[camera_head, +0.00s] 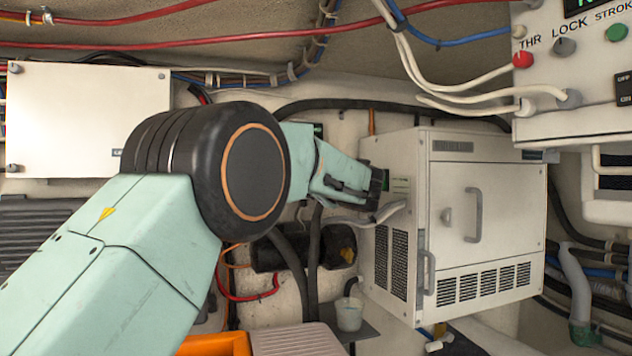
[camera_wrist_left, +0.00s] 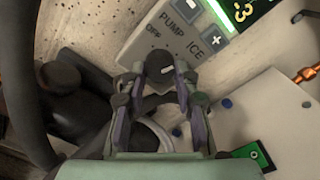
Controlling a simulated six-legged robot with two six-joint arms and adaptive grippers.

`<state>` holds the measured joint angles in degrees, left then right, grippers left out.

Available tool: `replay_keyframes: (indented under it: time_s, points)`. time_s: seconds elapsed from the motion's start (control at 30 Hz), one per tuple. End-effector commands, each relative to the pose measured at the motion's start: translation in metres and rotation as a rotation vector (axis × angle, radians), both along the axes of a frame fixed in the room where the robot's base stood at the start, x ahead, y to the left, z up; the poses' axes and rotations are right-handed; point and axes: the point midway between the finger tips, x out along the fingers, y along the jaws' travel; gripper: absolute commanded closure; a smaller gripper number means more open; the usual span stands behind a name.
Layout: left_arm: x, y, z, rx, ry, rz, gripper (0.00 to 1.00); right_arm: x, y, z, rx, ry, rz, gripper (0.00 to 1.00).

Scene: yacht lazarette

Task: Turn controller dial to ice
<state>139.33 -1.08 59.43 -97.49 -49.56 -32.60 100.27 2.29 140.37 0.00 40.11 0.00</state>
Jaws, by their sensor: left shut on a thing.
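A grey controller (camera_wrist_left: 184,45) with OFF, PUMP and ICE labels, minus and plus buttons and a lit display fills the top of the left wrist view. Its dark round dial (camera_wrist_left: 158,70) sits below the labels, with a white mark pointing right and slightly up, toward the ICE side. My left gripper (camera_wrist_left: 160,84) has a finger on each side of the dial and is shut on it. In the head view my left gripper (camera_head: 378,190) reaches to the left of the white appliance, and my arm hides the dial. My right gripper is not in view.
The white appliance (camera_head: 487,215) with a door handle stands close to the gripper. A hose (camera_head: 365,222) and black pipes run below my arm. A small cup (camera_head: 349,314) stands on a ledge. A control panel (camera_head: 575,75) hangs at upper right.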

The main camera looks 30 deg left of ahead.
Motion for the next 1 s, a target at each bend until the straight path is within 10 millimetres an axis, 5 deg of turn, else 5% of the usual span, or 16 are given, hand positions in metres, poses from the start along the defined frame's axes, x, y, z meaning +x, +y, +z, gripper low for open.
replay_keyframes:
  time_s: [0.63,0.67,0.9,1.0]
  points:
    - [-0.0019,0.0016,0.0112,0.039,0.018,0.002,1.00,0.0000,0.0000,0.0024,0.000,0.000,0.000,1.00]
    - [-0.0019,0.0016,0.0111,0.039,0.018,0.002,0.68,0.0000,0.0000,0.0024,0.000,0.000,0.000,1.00]
    - [-0.0011,0.0006,0.0071,0.036,0.024,0.000,0.48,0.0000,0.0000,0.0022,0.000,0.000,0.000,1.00]
    - [-0.0008,0.0003,0.0058,0.035,0.026,0.000,0.47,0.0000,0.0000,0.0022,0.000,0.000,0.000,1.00]
